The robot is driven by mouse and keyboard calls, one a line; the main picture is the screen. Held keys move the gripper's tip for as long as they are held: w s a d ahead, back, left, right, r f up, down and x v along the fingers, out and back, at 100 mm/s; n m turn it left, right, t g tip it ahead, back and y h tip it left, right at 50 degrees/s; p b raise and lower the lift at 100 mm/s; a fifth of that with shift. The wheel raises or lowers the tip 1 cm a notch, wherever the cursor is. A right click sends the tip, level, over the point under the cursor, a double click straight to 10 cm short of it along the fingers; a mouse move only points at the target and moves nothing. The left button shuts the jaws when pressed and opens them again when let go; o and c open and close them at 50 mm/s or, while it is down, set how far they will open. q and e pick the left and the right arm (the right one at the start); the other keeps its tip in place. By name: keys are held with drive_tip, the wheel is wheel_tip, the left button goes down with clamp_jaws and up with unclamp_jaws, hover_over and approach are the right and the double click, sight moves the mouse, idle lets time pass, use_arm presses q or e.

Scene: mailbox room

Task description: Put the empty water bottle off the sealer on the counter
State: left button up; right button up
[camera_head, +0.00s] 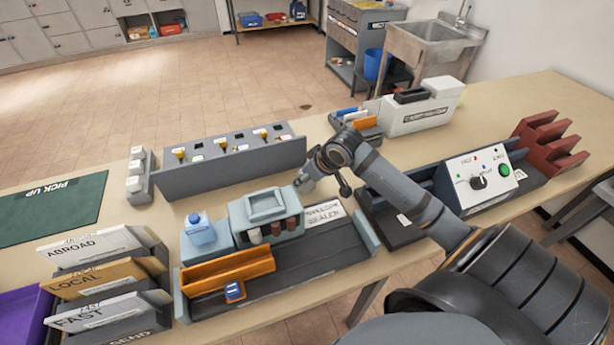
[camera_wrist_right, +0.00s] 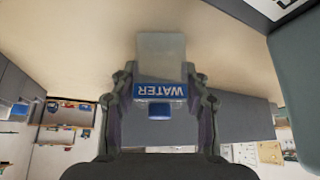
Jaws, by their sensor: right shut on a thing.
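My right gripper (camera_wrist_right: 160,82) is shut on the empty water bottle (camera_wrist_right: 160,52), a clear body with a blue WATER label and blue cap. The cap is toward the palm and the base points away, over a beige surface. The bottle is mostly hidden there. I cannot tell whether its base touches anything. The sealer is a grey-blue machine on a dark bed. My left gripper is not in view.
A grey rack of stamps (camera_head: 230,168) stands behind. A control box (camera_head: 480,180) is at right. Letter slots (camera_head: 105,285) fill the left front. The back counter (camera_head: 510,105) has bare room.

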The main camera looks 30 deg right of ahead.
drive_tip(key=o, duration=0.9)
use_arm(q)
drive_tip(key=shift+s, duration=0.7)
use_arm(e)
drive_tip(key=shift+o, duration=0.2)
drive_tip(key=shift+s+d+r, duration=0.15)
drive_tip(key=shift+s+r, duration=0.05)
drive_tip(key=shift+r, duration=0.3)
use_arm(q)
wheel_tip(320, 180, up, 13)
drive_tip(key=p, duration=1.3)
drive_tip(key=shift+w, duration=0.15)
use_arm(e)
drive_tip(key=a+v, duration=0.1)
drive_tip(key=v, duration=1)
drive_tip(key=shift+d, duration=0.4)
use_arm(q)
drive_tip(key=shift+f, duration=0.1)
